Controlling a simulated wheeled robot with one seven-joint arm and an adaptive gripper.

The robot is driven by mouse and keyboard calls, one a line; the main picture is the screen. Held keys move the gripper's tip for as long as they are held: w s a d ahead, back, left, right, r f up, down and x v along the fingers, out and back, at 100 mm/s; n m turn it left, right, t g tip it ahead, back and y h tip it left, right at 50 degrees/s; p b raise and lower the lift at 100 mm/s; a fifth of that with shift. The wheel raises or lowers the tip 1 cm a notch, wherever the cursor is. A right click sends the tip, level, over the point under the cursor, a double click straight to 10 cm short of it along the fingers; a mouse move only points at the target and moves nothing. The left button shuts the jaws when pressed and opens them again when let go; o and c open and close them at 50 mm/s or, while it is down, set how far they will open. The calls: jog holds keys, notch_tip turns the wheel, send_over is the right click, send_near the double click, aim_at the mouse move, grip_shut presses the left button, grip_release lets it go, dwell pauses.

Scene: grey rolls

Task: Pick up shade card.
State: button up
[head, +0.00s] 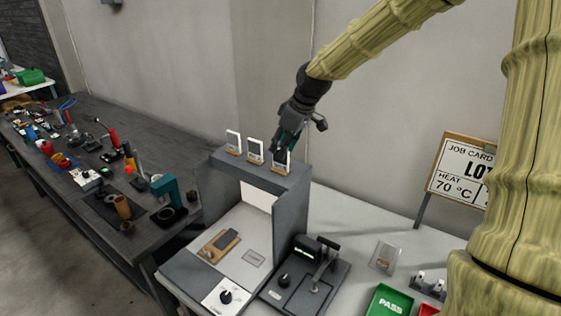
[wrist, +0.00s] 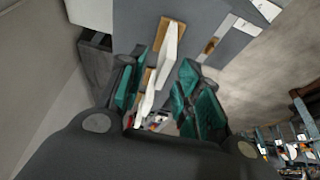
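Three white shade cards stand upright in small wooden holders on top of a grey viewing booth (head: 222,158): the left card (head: 233,141), the middle card (head: 255,151) and the right card (head: 281,162). My gripper (head: 284,148) is at the right card and partly covers it. In the wrist view my gripper (wrist: 158,82) has its teal-padded fingers apart. A white card (wrist: 147,100) shows edge-on between them, with clear space on its right. Another card (wrist: 170,45) stands farther along. Whether a finger touches a card cannot be told.
Below the booth top are a lit bay with a brown item (head: 221,242), a black device with a lever (head: 310,275) and a green PASS tray (head: 389,301). A job card board (head: 462,168) stands right. A cluttered dark bench (head: 100,140) is at left.

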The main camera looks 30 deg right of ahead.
aim_at(274, 166)
jog(key=shift+p+x, duration=0.75)
jog(key=shift+x, duration=0.25)
jog(key=shift+p+x, duration=0.65)
jog(key=shift+x, duration=1.2)
jog(key=shift+s, duration=0.1)
jog(key=shift+a, duration=0.1)
grip_shut()
